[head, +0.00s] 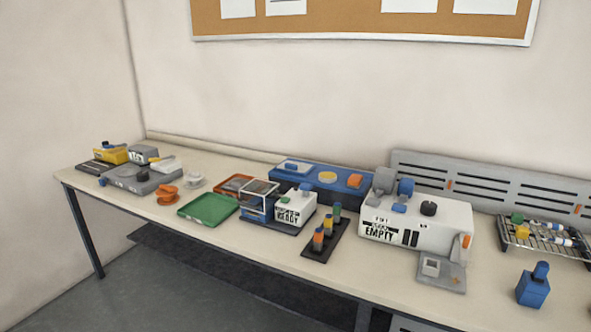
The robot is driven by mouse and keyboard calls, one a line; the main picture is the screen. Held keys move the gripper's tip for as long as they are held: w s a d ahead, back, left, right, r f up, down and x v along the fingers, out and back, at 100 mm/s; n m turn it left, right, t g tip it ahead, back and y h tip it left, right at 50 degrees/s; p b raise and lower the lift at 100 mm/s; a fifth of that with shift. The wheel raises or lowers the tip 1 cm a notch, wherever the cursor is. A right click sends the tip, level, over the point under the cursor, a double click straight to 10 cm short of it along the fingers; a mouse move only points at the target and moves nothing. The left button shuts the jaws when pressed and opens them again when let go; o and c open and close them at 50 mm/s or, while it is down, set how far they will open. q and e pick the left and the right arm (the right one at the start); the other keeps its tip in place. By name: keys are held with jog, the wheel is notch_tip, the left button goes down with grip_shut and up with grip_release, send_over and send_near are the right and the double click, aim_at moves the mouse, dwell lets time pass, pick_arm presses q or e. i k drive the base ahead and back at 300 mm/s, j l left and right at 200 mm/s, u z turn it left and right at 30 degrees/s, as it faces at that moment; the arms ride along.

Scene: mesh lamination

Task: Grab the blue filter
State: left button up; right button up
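No gripper of mine is in view. I cannot tell for sure which thing is the blue filter. Several small blue things show: a blue piece (406,187) and a flatter blue-grey piece (399,208) on the white machine marked EMPTY (378,229), and a small blue piece (305,187) on the white machine marked READY (297,212). A blue bottle-shaped thing (532,287) stands upright at the table's right end.
The long table (330,268) stands along the wall. A green tray (208,209), an orange tray (234,184), a blue case (330,179), a dark rack of coloured bottles (319,251) and a wire rack (545,238) stand on it.

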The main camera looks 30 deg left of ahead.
aim_at(300, 169)
jog(key=u, duration=0.7)
